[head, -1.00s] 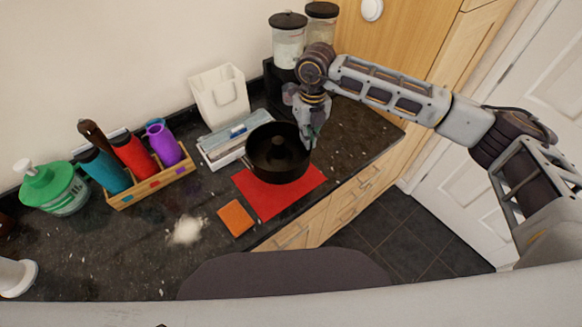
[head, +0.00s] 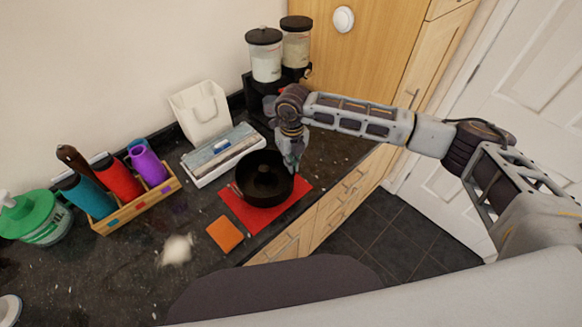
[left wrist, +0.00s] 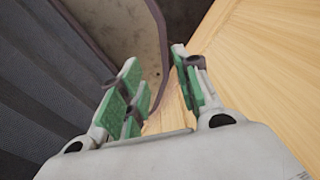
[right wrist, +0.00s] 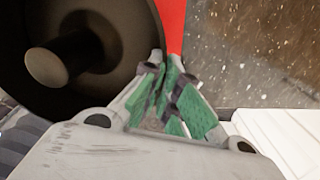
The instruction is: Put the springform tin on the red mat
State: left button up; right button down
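The springform tin (head: 264,180) is a dark round pan with a central tube. It stands upright over the red mat (head: 292,203), at or very near its surface; I cannot tell if its base touches. My right gripper (head: 292,163) is at the tin's right rim. In the right wrist view its fingers (right wrist: 166,66) are close together on the tin's edge (right wrist: 92,60), with a strip of red mat (right wrist: 172,22) beside it. The tin hides the mat's back part. My left gripper (left wrist: 157,68) is open and empty, away from the worktop.
An orange square (head: 225,233) lies left of the mat, near a white powdery patch (head: 176,249). A long box (head: 222,153) is close behind the tin. A wooden rack (head: 138,204) of bottles stands left. Jar dispensers (head: 265,55) stand at the back.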

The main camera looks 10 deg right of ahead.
jog(key=shift+f+p, duration=0.35)
jog(key=shift+f, duration=1.05)
jog(key=shift+f, duration=0.2)
jog(key=c, duration=1.6)
grip_release()
jog(key=shift+c, duration=0.2)
jog(key=shift+r, duration=0.25)
jog(key=shift+r, duration=0.3)
notch_tip(320, 180, up, 11)
jog(key=b, duration=0.3)
jog(key=shift+d, duration=0.15)
jog(key=shift+r, duration=0.1)
